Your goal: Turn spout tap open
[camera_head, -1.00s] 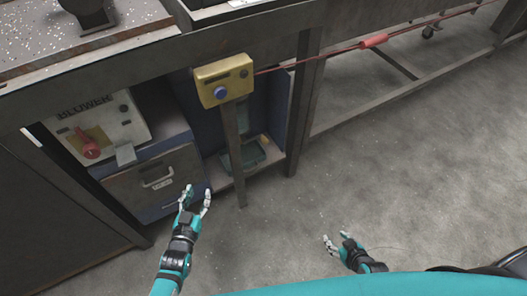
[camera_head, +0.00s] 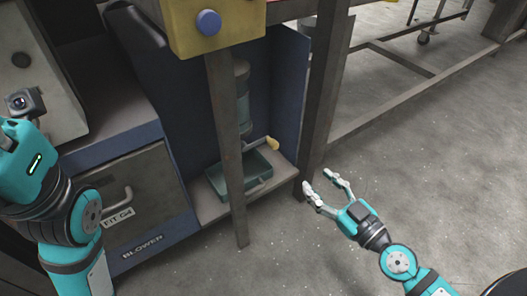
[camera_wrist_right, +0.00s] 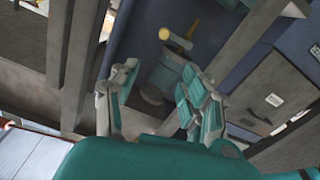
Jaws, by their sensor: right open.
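In the head view a small yellow tap handle (camera_head: 272,143) sticks out to the right below a grey-green cylinder (camera_head: 243,105), in the recess under the bench. A yellow-tipped part (camera_wrist_right: 166,34) also shows in the right wrist view, beyond the fingers. My right gripper (camera_head: 320,181) is open and empty, to the right of and lower in the picture than the handle, apart from it. In the right wrist view its fingers (camera_wrist_right: 160,75) are spread. My left arm is at the left edge; its fingers are not visible.
A green tray (camera_head: 218,180) lies on the shelf below the tap. A post (camera_head: 226,150) stands in front, carrying a yellow box with a blue button (camera_head: 208,22). A bench leg (camera_head: 326,95) stands to the right. The floor (camera_head: 430,170) at right is clear.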

